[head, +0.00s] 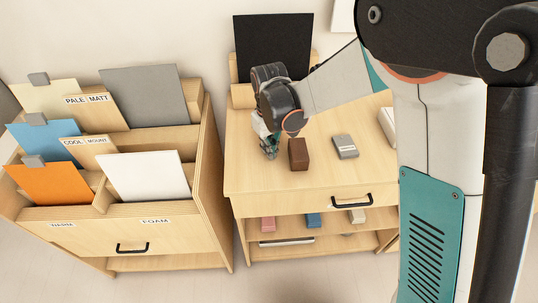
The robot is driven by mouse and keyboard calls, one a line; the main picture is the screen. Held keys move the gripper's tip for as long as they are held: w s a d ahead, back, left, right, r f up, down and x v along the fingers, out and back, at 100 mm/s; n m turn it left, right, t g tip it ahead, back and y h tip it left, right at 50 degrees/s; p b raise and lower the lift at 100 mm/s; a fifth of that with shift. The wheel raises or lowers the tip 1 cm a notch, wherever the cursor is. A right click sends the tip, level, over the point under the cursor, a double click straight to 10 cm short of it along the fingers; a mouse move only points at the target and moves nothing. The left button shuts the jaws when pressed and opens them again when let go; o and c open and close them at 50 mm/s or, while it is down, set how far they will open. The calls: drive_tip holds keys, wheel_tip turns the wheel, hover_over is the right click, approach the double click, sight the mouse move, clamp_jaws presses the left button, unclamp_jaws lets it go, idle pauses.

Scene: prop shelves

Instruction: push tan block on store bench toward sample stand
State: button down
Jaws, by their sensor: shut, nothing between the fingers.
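A brown block (298,154) stands on the light wood store bench (250,182), near its middle. It is the only brown block that I see on the bench top, darker than plain tan. My gripper (269,152) is shut and empty, low over the bench just left of the brown block. I cannot tell whether it touches the block or the bench top. The sample stand, a black panel (272,45) on a pale wood base (243,96), is at the back of the bench. My wrist hides part of its base.
A grey block (344,146) lies right of the brown block. A white object (387,125) is partly hidden behind my arm. Small blocks lie on the shelf below. A wooden rack (212,150) of sample boards stands left. The front left bench top is clear.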

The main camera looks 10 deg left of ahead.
drive_tip(key=shift+w+a+f, duration=0.1)
drive_tip(key=shift+w+a, duration=0.05)
drive_tip(key=shift+w, duration=0.75)
drive_tip(key=shift+w+a+r, duration=0.1)
drive_tip(key=shift+w+a, duration=0.1)
drive_tip(key=shift+w, duration=0.7)
drive_tip(key=shift+w+a+f, duration=0.1)
drive_tip(key=shift+w+a, duration=0.05)
drive_tip(key=shift+w, duration=0.75)
drive_tip(key=shift+s, duration=0.1)
drive_tip(key=shift+s+d+f, duration=0.1)
drive_tip(key=shift+s+f, duration=0.05)
drive_tip(key=shift+s, duration=0.35)
drive_tip(key=shift+s+d, duration=0.1)
drive_tip(key=shift+s, duration=0.2)
drive_tip(key=shift+w+r+p, duration=0.15)
drive_tip(key=shift+r+p, duration=2.45)
drive_tip(key=shift+r, duration=2.05)
